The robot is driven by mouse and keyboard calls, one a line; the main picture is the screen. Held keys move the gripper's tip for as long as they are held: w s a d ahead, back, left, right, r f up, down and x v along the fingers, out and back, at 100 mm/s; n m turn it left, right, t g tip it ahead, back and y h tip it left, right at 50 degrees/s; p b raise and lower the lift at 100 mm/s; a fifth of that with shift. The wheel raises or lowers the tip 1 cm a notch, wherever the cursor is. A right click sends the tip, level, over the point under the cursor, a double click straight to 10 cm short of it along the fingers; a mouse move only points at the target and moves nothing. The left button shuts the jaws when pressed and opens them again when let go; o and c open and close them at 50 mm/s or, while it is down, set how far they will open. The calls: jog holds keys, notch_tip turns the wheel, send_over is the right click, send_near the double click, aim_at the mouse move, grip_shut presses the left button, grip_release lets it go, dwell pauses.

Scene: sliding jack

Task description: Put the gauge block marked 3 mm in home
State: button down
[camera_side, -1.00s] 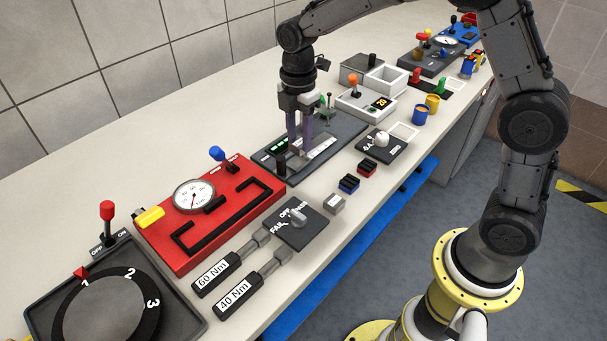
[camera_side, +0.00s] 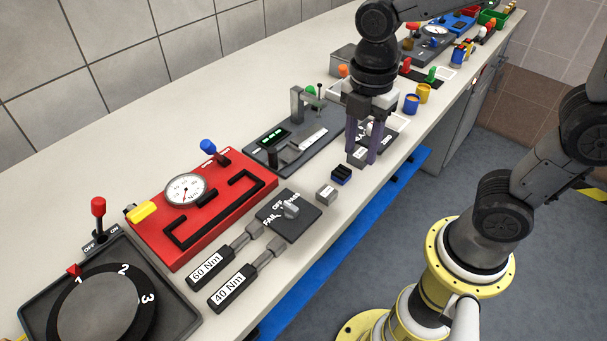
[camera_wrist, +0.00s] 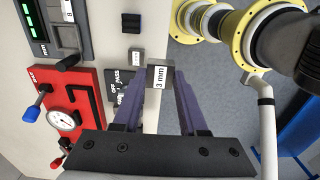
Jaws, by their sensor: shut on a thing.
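The gauge block marked 3 mm (camera_wrist: 159,78) is between the fingertips of my gripper (camera_wrist: 160,80) in the wrist view, its label facing the camera. In the side view my gripper (camera_side: 361,158) is shut on it, with the block (camera_side: 359,154) low between the fingers. The gripper is at the front edge of the bench, right of the blue and black holder (camera_side: 341,174). I cannot tell if the block touches anything below. No place labelled home can be read.
The grey sliding jack (camera_side: 262,158) with a green display stands behind and left. A small grey block (camera_side: 326,194) lies in front of the holder. A PASS/FAIL switch plate (camera_side: 288,213) and the red gauge panel (camera_side: 262,187) are further left. A dark knob plate (camera_side: 385,139) is behind the fingers.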

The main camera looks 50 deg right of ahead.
jog(key=w+f, duration=0.2)
jog(key=w, duration=0.1)
jog(key=w+a+f, duration=0.1)
jog(key=w+f, duration=0.2)
jog(key=w, duration=0.1)
jog(key=w+a+f, duration=0.1)
jog(key=w+f, duration=0.2)
jog(key=w, duration=0.1)
jog(key=shift+a+f, duration=0.1)
jog(key=shift+f, duration=0.15)
jog(key=shift+w+f, duration=0.1)
jog(key=shift+f, duration=1.6)
jog(key=shift+f, duration=0.1)
jog(key=shift+c, duration=2.2)
grip_release()
notch_tip(320, 180, up, 11)
jog(key=s+d+r+m+t, duration=0.2)
jog(key=s+d+r+m, duration=0.1)
jog(key=s+m, duration=0.6)
jog(key=s+d+r+m+t, duration=0.3)
jog(key=s+d+m, duration=0.1)
jog(key=s+m, duration=0.5)
jog(key=shift+s+t, duration=0.3)
jog(key=shift+s, duration=0.4)
